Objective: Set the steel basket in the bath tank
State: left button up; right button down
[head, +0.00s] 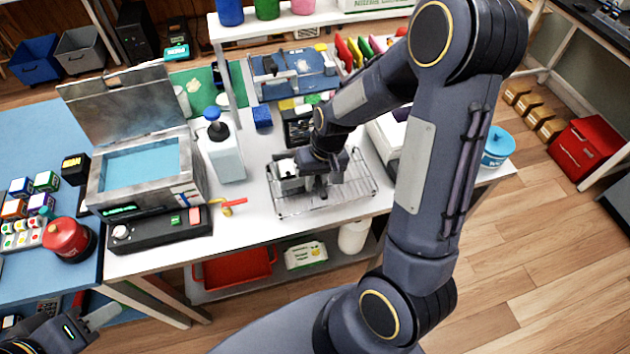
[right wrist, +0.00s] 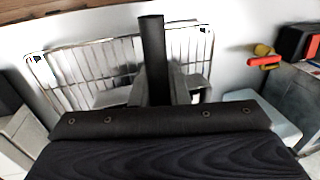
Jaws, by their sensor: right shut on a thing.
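The steel basket (head: 345,200) is a shallow wire basket on the white table, right of the bath tank; its wire grid also fills much of the right wrist view (right wrist: 85,66). The bath tank (head: 110,192) is a grey metal box with its lid raised at the back and blue liquid inside. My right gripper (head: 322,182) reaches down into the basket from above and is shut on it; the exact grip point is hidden. My left gripper (head: 98,318) is at the lower left, away from both; its jaw state is unclear.
A white bottle with a blue cap (head: 222,150) stands between tank and basket. A red-and-yellow tool (head: 232,206) lies near the tank's control box (head: 158,228). A white device (head: 388,135) is right of the basket.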

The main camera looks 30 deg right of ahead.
jog(key=shift+f, duration=0.45)
jog(key=shift+f, duration=0.1)
jog(key=c, duration=1.4)
grip_release()
